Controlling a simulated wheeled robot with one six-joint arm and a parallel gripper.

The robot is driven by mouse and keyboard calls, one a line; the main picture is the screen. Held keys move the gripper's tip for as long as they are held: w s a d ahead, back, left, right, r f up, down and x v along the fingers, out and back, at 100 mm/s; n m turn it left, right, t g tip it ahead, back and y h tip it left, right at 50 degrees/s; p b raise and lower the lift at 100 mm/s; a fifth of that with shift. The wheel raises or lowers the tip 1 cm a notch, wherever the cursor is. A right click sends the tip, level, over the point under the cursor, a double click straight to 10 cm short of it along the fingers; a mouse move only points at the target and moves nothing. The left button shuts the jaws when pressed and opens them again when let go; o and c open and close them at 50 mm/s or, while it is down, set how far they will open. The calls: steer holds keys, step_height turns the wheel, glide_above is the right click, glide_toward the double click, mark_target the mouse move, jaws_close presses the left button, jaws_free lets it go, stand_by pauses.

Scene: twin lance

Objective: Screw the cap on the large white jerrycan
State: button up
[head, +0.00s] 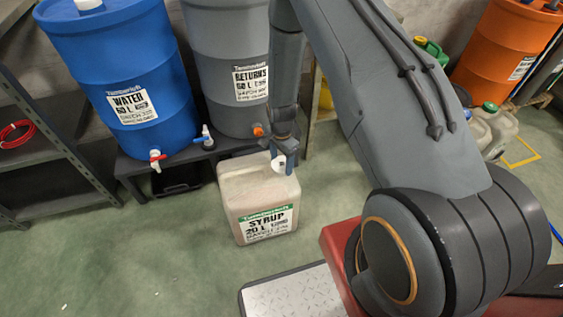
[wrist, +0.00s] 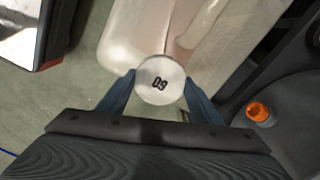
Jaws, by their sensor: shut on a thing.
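The large white jerrycan (head: 266,196) stands upright on the green floor, with a "SYRUP 20 L" label on its front. In the wrist view its pale top and handle (wrist: 205,30) fill the upper middle. My gripper (head: 285,163) is over the jerrycan's top. In the wrist view my gripper (wrist: 160,88) has its two blue fingers on either side of a round white cap (wrist: 160,80) marked "09", and is shut on it. The cap hides what is under it, so I cannot tell whether it touches the neck.
A blue water barrel (head: 125,75) and a grey returns barrel (head: 232,60) stand on a dark low stand behind the jerrycan. A metal plate (head: 295,295) lies in front. Shelving (head: 50,140) is at the left. Open floor lies left of the jerrycan.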

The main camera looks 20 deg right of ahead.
steer(key=shift+f, duration=0.2)
steer(key=o, duration=1.3)
steer(key=shift+c, duration=0.2)
steer(key=c, duration=1.3)
steer(key=shift+o, duration=0.2)
steer(key=m, duration=0.9)
steer(key=shift+p, duration=0.4)
steer(key=m, duration=0.9)
steer(key=shift+s+f, duration=0.1)
steer(key=shift+s, duration=0.05)
